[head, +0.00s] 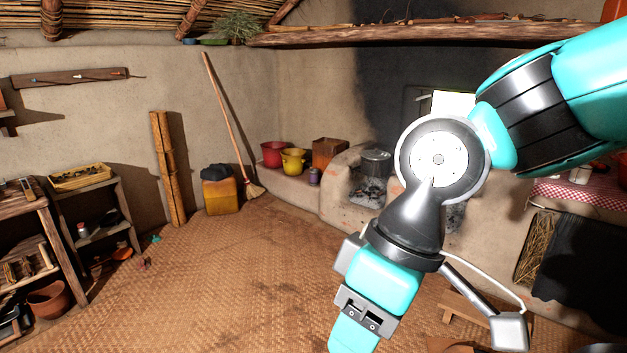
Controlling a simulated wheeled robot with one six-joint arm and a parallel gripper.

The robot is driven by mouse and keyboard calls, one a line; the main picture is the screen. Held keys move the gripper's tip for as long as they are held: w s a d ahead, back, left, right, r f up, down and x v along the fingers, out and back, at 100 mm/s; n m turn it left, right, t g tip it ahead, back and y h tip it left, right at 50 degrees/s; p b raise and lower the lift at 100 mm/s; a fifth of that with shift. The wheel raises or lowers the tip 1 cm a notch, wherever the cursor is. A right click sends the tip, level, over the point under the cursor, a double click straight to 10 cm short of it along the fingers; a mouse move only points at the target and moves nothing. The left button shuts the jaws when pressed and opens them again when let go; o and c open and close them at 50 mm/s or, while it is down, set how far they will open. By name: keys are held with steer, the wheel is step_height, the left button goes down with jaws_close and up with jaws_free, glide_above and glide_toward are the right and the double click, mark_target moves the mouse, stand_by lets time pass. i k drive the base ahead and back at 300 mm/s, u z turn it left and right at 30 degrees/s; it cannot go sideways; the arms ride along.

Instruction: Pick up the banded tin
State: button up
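I cannot tell for sure which thing is the banded tin. A small purplish container (314,176) stands on the clay ledge, just right of the yellow pot. A small pale can with a reddish part (83,230) stands on the low wooden shelf at the left. Both are too small to show clear bands. My arm reaches in from the right and bends down to the bottom edge, hiding part of the hearth. Its fingertips are outside the picture, so I see neither their opening nor anything held. The visible arm is apart from both small containers.
A red pot (273,154), a yellow pot (293,161) and a brown box (328,153) sit on the ledge. A yellow jerrycan (221,194) and a leaning broom (228,120) stand left of it. The woven floor (215,270) is mostly clear.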

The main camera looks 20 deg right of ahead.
mark_target(314, 177)
steer(key=u, duration=0.4)
steer(key=k, duration=0.5)
steer(key=u, duration=0.55)
steer(key=i, duration=0.6)
steer(key=z, duration=0.9)
steer(key=i, duration=2.3)
steer(key=z, duration=0.9)
steer(key=i, duration=3)
steer(key=z, duration=0.15)
